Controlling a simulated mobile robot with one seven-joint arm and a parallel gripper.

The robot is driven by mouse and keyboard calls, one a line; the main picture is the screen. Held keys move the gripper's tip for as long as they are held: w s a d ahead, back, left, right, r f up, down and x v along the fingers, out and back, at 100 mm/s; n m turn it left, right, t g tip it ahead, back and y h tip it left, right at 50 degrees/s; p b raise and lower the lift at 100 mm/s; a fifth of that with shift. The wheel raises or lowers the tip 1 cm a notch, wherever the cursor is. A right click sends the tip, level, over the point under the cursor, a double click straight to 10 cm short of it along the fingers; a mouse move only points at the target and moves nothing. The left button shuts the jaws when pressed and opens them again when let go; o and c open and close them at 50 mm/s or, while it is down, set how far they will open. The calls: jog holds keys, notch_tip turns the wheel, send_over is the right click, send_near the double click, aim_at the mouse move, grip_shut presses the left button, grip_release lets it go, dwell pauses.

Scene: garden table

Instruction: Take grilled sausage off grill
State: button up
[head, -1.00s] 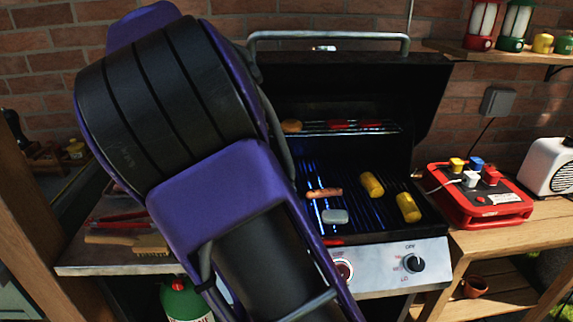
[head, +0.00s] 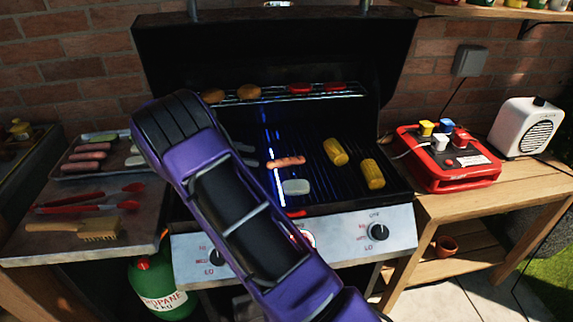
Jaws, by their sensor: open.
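A browned sausage (head: 287,161) lies on the dark grate of the open grill (head: 318,190), left of the corn. My purple and black arm crosses in front of the grill's left part and hides much of the grate there. Pale grey shapes show just right of the arm on the grate; I cannot tell what they are.
Two corn pieces (head: 336,152) and a pale block (head: 296,187) share the grate. Buns (head: 249,91) and red pieces sit on the upper rack. On the left shelf are a food tray (head: 62,174), red tongs (head: 90,203) and a brush (head: 98,231). A red box (head: 447,165) stands right.

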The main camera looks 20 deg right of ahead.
aim_at(279, 161)
jog(key=b+x, duration=0.1)
jog(key=x, duration=0.9)
jog(key=shift+s, duration=0.2)
grip_shut()
